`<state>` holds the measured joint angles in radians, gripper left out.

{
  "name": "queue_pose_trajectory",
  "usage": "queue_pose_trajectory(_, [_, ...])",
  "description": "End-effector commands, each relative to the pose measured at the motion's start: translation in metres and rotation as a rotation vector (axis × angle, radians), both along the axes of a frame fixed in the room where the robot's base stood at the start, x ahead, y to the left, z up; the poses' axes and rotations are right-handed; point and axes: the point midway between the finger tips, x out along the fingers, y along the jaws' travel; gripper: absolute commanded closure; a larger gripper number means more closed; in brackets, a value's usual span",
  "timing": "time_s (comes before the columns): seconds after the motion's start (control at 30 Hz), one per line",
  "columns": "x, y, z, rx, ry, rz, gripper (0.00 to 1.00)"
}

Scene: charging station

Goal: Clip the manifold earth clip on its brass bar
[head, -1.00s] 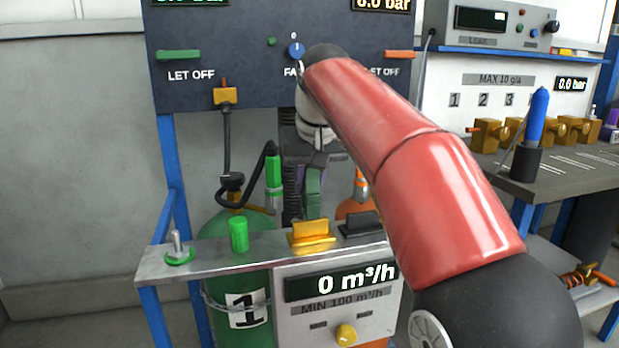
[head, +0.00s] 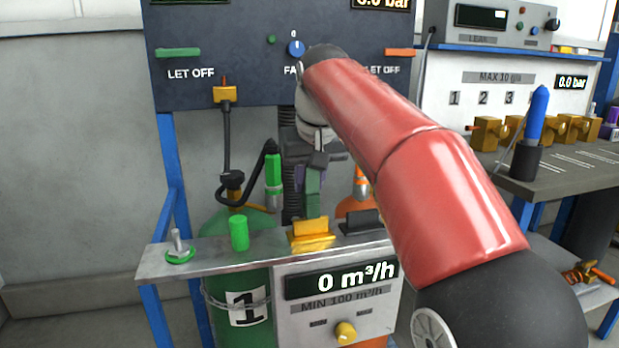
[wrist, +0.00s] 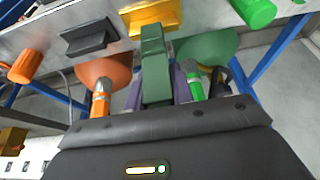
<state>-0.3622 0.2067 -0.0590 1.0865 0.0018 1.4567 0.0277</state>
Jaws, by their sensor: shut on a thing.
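My gripper (head: 315,165) is shut on a dark green clip (head: 313,192), which hangs downward from it. In the wrist view the green clip (wrist: 155,65) fills the middle, pointing away from the gripper, with purple parts on both sides. A gold-yellow bar-like block (head: 312,234), seemingly the brass bar, sits on the grey shelf right below the clip's lower end. It also shows in the wrist view (wrist: 148,16), just beyond the clip's far end. I cannot tell whether clip and block touch. The fingertips are partly hidden.
A black block (head: 361,224) stands right of the yellow one, a green cylinder (head: 239,234) left of it on the shelf (head: 205,255). Green and orange cylinders, a green-ended hose (head: 273,172) and an orange-ended one (head: 361,182) are behind. A dark panel (head: 240,60) rises above.

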Motion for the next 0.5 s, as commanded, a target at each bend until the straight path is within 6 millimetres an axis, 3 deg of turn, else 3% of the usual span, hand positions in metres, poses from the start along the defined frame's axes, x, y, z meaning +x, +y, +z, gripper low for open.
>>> queue_pose_trajectory(0.5, [0.000, 0.000, -0.014, 0.001, -0.002, 0.000, 1.00])
